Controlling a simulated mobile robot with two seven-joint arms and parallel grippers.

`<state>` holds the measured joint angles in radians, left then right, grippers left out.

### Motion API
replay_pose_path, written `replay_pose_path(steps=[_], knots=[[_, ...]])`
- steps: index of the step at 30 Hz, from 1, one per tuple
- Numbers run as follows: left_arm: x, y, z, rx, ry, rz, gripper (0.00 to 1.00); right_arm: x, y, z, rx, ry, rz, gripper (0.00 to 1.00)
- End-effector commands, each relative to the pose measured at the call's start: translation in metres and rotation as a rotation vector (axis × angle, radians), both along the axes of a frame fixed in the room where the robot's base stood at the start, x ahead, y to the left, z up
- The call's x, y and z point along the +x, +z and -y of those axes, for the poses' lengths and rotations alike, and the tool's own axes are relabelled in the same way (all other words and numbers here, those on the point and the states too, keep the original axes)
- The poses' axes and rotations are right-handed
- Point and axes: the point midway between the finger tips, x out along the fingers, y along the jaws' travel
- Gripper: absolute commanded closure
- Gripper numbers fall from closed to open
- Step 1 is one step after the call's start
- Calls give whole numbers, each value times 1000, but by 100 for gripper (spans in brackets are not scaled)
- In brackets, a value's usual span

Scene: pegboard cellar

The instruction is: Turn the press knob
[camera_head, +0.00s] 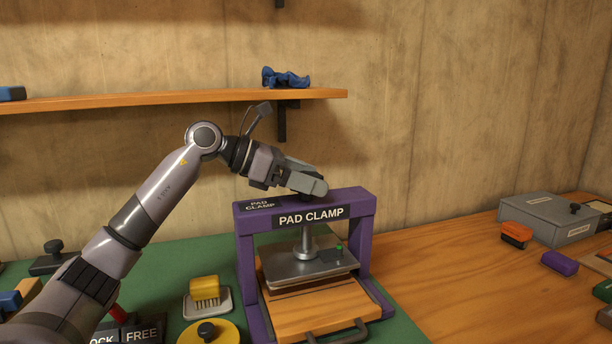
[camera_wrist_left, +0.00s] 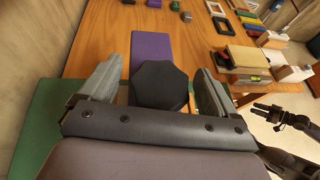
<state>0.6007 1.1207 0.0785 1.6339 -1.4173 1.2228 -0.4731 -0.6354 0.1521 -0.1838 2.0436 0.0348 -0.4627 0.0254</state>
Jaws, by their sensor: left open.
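The purple press (camera_head: 362,230), labelled PAD CLAMP, stands on the green mat. Its dark, many-sided press knob (camera_wrist_left: 160,85) sits on top of the purple top beam, which shows in the left wrist view (camera_wrist_left: 150,47). In the head view the knob is mostly hidden by my left gripper (camera_head: 308,186), which is at the top of the beam. In the left wrist view my left gripper is open, with one finger on each side of the knob; I cannot tell whether they touch it. My right gripper (camera_wrist_left: 270,114) shows small at the right of that view, away from the press.
A grey metal plate (camera_head: 290,270) and a wooden drawer board (camera_head: 318,312) are under the beam. A yellow brush (camera_head: 205,289) and a yellow disc with a black knob (camera_head: 228,334) are left of the press. A grey box (camera_head: 548,220) stands right. A wooden shelf (camera_head: 170,99) runs behind my arm.

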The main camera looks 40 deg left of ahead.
Motion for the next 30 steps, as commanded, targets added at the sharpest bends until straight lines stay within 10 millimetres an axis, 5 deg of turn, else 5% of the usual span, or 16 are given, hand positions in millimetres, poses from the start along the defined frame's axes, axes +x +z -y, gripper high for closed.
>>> replay_pose_path(steps=[2, 6, 17, 30], knots=[[0, 0, 0, 0, 0, 0, 16, -1, 0, 0, -2, 1, -1, 57], [0, 0, 0, 0, 0, 0, 61, -1, -1, 1, -3, 2, -1, 57], [-1, -2, 0, 3, 39, -1, 61, -1, -5, 1, -3, 2, -2, 57], [-2, -1, 0, 13, 337, 3, 61, -1, -20, 0, 0, 1, -3, 57]])
